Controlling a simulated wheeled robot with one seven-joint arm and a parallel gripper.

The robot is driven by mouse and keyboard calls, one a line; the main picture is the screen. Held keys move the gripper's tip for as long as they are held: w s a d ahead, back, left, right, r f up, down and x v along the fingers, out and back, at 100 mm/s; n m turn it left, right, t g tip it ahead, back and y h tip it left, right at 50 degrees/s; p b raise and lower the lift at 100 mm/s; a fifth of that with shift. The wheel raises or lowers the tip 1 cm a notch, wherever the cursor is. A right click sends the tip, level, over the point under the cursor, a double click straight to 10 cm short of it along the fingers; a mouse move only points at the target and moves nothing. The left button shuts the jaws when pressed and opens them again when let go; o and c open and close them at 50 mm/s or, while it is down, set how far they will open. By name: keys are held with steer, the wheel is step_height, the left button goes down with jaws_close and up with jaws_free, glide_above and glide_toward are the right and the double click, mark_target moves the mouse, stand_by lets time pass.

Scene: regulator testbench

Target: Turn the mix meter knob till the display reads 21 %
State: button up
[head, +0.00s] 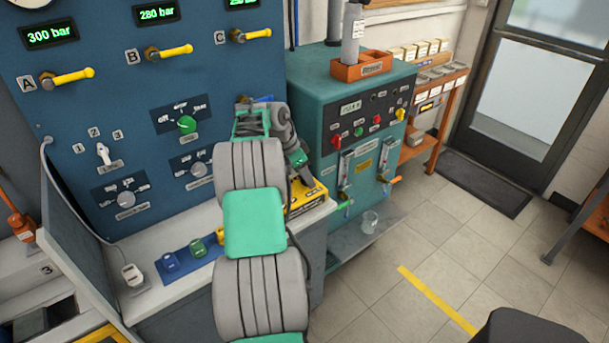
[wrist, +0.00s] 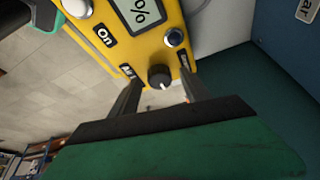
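The yellow mix meter (wrist: 120,45) fills the top of the wrist view. Its display (wrist: 140,12) is cut off at the top edge; only a "%" sign shows, so the number cannot be read. The black round knob (wrist: 159,75) has a light pointer mark. My gripper (wrist: 161,81) is open, with one finger to each side of the knob and gaps between. I cannot tell how deep the fingertips reach. In the head view the yellow meter (head: 310,197) stands on the bench ledge, partly hidden by my arm; its knob and display are not visible there.
A blue panel (head: 90,110) with several yellow-handled valves stands behind the bench. A teal cabinet (head: 330,85) with levers is to the right of the meter. Small blue and green blocks (head: 197,247) lie on the ledge at left. A glass (head: 370,222) stands on a low shelf.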

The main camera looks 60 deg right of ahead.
jaws_close()
stand_by(0.4)
